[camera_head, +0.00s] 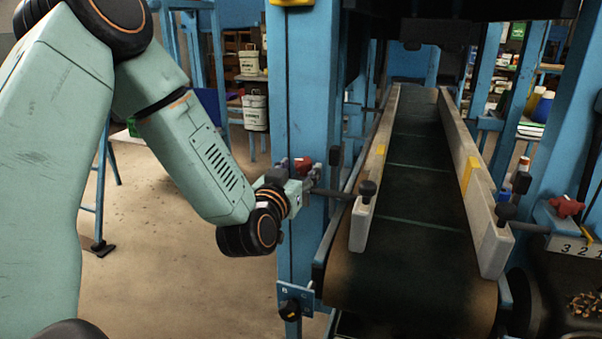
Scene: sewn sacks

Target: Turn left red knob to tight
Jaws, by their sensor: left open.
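The left red knob (303,164) sits at the blue post left of the conveyor, partly hidden by my gripper. My left gripper (296,172) is at this knob, with its jaws open. It looks small and dark at the end of my pale green arm, and I cannot tell whether its fingers touch the knob. A second red knob (566,206) is on the blue frame at the right. My right gripper is not in view.
The dark conveyor belt (410,240) runs away between two pale guide rails. Black knobs (367,189) on rods stick out beside the rails. Open floor lies left.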

